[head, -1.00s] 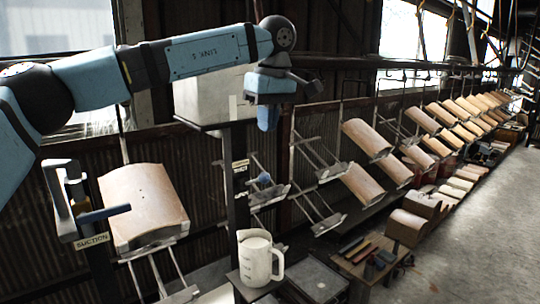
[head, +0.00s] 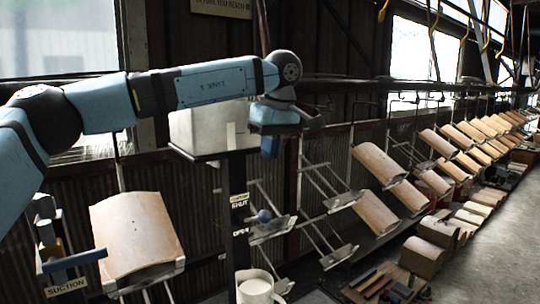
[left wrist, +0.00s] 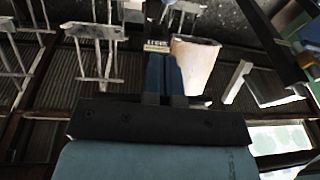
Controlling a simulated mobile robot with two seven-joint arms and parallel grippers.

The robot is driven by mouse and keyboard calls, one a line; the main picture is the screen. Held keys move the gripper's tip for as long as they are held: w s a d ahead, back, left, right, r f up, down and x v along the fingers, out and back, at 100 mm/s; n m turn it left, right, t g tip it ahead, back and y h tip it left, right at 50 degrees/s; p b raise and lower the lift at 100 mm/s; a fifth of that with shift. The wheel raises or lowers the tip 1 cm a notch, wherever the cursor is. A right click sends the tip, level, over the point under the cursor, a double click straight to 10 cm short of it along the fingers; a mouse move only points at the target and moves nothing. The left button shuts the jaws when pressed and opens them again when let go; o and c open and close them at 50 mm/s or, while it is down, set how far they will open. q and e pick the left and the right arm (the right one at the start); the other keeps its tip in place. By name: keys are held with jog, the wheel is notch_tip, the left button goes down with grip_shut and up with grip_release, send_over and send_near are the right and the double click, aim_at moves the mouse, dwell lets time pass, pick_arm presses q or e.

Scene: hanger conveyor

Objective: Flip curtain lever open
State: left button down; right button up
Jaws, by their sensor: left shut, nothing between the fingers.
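The curtain lever shows in the head view as a blue round knob (head: 264,216) beside a dark post. The post carries a curtain sign (head: 239,200) with SHUT above and OPEN below; the knob sits between the two labels in height. My left gripper (head: 270,148) points down above the knob, apart from it in the picture. Its blue fingers (left wrist: 166,75) are together and empty in the left wrist view. There the label (left wrist: 157,46) shows upside down just past the fingertips. The knob cannot be made out in the wrist view. My right gripper is not in view.
A pale box (head: 208,130) stands on a dark shelf behind my left arm. A suction lever with a blue handle (head: 75,261) and a curved tile (head: 136,231) are at left. Hanging racks of tiles (head: 378,163) run back right. A white jug (head: 255,289) stands below.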

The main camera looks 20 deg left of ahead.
pick_arm(q)
jog(key=p, duration=0.1)
send_over(255, 217)
jog(key=d, duration=0.3)
jog(key=f, duration=0.9)
jog(key=shift+s+a+f, duration=0.15)
jog(key=shift+s+f, duration=0.05)
jog(key=shift+f, duration=0.05)
jog(key=shift+s+f+p, duration=0.3)
jog(key=shift+f, duration=0.35)
jog(key=shift+w+f, duration=0.1)
